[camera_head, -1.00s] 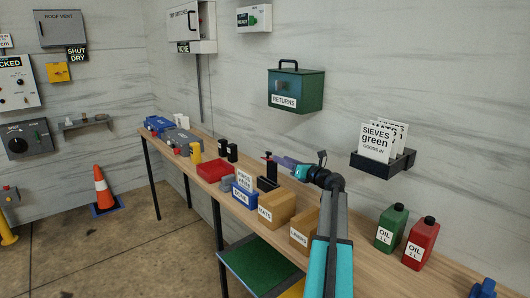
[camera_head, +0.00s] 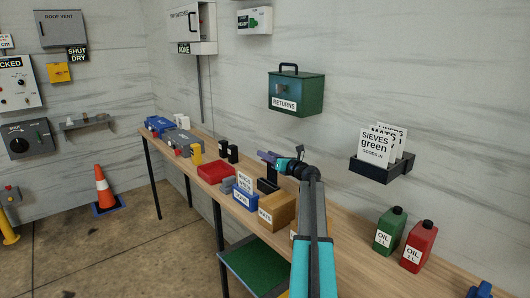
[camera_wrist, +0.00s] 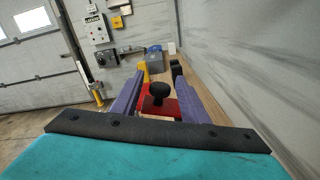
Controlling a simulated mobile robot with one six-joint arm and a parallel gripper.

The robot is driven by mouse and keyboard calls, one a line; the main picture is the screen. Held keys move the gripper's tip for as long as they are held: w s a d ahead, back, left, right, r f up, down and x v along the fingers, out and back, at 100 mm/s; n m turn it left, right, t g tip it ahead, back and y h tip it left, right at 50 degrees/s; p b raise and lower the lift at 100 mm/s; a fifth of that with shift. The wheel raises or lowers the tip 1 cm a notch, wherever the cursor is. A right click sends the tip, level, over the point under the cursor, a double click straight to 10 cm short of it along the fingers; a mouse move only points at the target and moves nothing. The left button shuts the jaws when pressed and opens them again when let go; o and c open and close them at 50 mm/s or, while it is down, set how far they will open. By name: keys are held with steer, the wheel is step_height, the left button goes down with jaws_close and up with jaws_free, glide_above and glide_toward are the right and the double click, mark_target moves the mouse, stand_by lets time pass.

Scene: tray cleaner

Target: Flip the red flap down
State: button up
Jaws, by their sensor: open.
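A black stand (camera_head: 268,184) is on the bench, just below my gripper (camera_head: 268,157). In the head view, my gripper's fingers cover the top of the stand, where the small red flap would show. In the wrist view, my gripper (camera_wrist: 158,92) is open, with a purple finger on each side. A round black knob (camera_wrist: 158,89) shows between the fingers, in front of a red surface (camera_wrist: 170,106). I cannot tell whether this red surface is the flap or the red tray behind. No contact with the knob is visible.
A red tray (camera_head: 216,173), a blue bin (camera_head: 245,201) and a cardboard box (camera_head: 280,210) stand on the bench near the stand. The green returns box (camera_head: 296,92) hangs on the wall behind.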

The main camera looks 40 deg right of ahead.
steer(key=shift+w+d, duration=0.1)
steer(key=shift+w, duration=1.5)
steer(key=c, duration=1)
steer(key=shift+f, duration=0.1)
jaws_close()
steer(key=shift+a+f+n+b, duration=0.35)
steer(key=shift+f+n+b, duration=0.05)
steer(key=shift+n+b, duration=0.8)
jaws_free()
steer(key=shift+a+n+b, duration=0.2)
steer(key=shift+n+b, duration=0.5)
steer(key=shift+b, duration=0.1)
jaws_close()
